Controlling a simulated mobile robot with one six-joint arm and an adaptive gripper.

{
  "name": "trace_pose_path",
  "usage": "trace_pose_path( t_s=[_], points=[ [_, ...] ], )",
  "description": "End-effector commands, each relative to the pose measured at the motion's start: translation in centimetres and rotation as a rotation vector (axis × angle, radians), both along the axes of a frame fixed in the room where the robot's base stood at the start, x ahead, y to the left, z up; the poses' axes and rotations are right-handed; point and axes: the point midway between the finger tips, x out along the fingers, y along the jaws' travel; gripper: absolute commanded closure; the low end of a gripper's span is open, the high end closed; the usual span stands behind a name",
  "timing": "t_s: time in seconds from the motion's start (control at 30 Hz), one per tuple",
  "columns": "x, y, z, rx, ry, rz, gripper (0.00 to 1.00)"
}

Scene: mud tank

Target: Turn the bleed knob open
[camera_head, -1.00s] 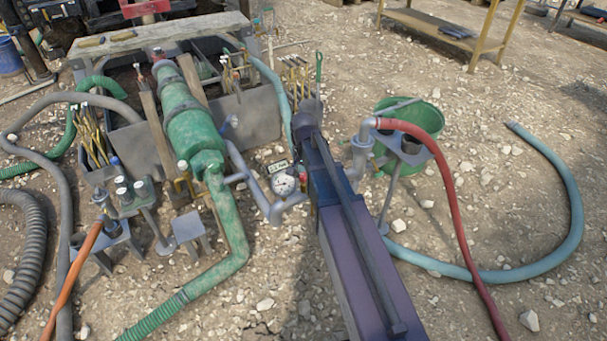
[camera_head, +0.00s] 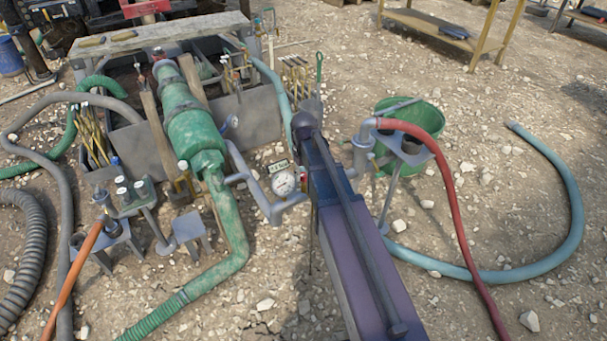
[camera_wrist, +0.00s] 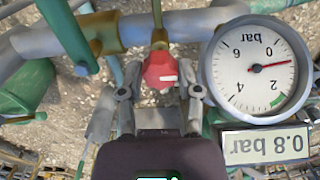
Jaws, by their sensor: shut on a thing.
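The red bleed knob (camera_wrist: 160,70) shows in the wrist view, below a brass fitting on a grey pipe. My gripper (camera_wrist: 160,88) is shut on it, with a finger on each side. The pressure gauge (camera_wrist: 256,68) is just right of the knob and appears upside down there. Its red needle lies between 0 and 2, and the plate under it reads 0.8 bar. The gauge also shows in the head view (camera_head: 284,184), left of my arm.
Grey pipework (camera_head: 245,172) runs from the green pump (camera_head: 190,125) to the gauge. A red hose (camera_head: 455,200) on a small stand and a green bucket (camera_head: 425,118) lie right of my arm. Gravel ground in front is mostly clear.

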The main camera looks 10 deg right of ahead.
Motion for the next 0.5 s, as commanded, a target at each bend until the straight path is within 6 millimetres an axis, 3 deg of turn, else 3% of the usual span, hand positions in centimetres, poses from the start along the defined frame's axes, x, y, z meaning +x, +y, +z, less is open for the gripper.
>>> trace_pose_path(
  t_s=[0.5],
  points=[
    [-0.13, 0.01, -0.03, 0.0, 0.002, 0.06, 1.0]
  ],
)
